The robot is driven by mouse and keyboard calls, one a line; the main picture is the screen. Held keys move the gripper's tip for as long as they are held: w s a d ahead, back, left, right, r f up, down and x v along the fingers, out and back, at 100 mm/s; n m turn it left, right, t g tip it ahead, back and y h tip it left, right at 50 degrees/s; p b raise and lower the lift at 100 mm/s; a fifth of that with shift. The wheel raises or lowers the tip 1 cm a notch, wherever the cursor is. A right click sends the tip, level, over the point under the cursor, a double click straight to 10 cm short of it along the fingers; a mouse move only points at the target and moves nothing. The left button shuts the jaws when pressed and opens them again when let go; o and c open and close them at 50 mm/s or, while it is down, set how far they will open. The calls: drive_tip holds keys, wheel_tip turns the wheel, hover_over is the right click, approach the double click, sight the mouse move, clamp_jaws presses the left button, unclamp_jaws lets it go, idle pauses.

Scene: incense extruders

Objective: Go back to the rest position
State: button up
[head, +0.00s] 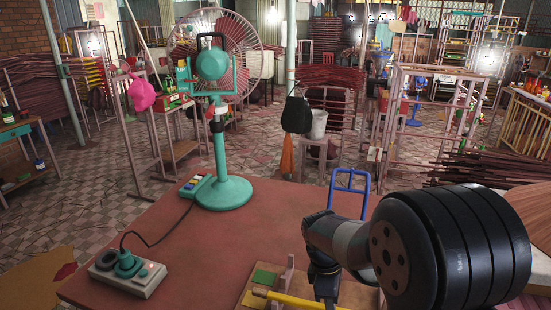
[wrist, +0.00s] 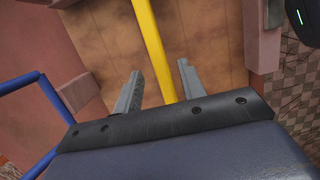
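My gripper (wrist: 160,85) is open, its two grey fingers apart over a wooden board (wrist: 100,40). A yellow bar (wrist: 150,40) runs between the fingers in the wrist view, with visible gaps to both; its lower end is hidden behind my gripper's body. I cannot tell how far above the bar the fingertips are. In the head view my arm reaches in from the right over the red-brown table (head: 150,235). The wooden board (head: 245,298) and yellow bar (head: 285,299) show at the bottom edge there, partly hidden by my arm.
A teal fan (head: 221,140) stands on the table's far side, its cord running to a power strip (head: 127,272) at front left. A blue tubular frame (head: 350,172) rises behind my arm, and beside my gripper in the wrist view (wrist: 25,80).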

drive_tip(key=shift+x, duration=2.5)
drive_tip(key=shift+r, duration=0.15)
